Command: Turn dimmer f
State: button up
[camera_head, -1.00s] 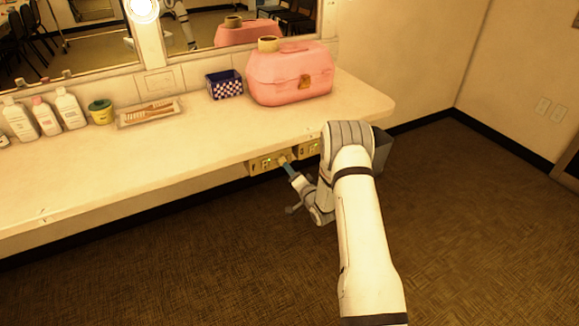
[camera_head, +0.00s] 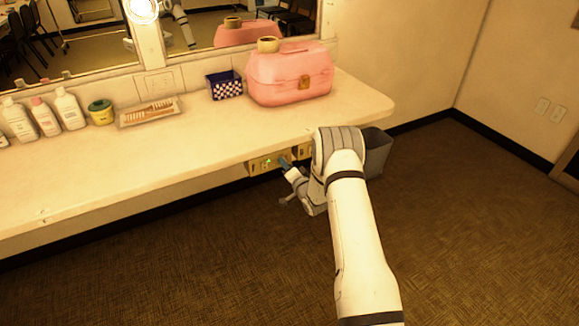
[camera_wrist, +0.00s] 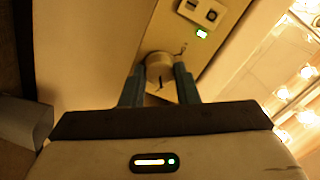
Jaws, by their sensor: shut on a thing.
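A round pale dimmer knob (camera_wrist: 160,68) with a dark pointer line sits on a panel in the wrist view. My gripper (camera_wrist: 160,84) has one blue-grey finger on each side of the knob and is shut on it. In the head view my gripper (camera_head: 285,163) is at the dimmer panel (camera_head: 263,165) under the counter's front edge, and its fingers hide the knob. No letter on the panel is readable. A lit white-green indicator (camera_wrist: 201,34) and a small switch (camera_wrist: 211,15) show on the panel beside the knob.
A second panel (camera_head: 303,151) sits just right, partly behind my arm. The counter (camera_head: 200,145) overhangs the panels and holds a pink case (camera_head: 288,78), a checkered box (camera_head: 224,85) and bottles. A grey bin (camera_head: 378,152) stands right. The carpet is clear.

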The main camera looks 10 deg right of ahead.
jog(key=shift+c, duration=1.4)
jog(key=shift+d, duration=0.4)
jog(key=shift+c, duration=0.2)
jog(key=shift+s+a+f+n+b, duration=0.1)
jog(key=shift+n+b, duration=3.85)
jog(key=shift+b, duration=1.15)
jog(key=shift+w+a+f+n+b, duration=0.1)
jog(key=shift+n+b, duration=3.9)
jog(key=shift+b, duration=1.1)
jog(key=shift+s+a+f+n+b, duration=0.1)
jog(key=shift+n+b, duration=3.85)
jog(key=shift+b, duration=1.15)
jog(key=shift+r, duration=0.1)
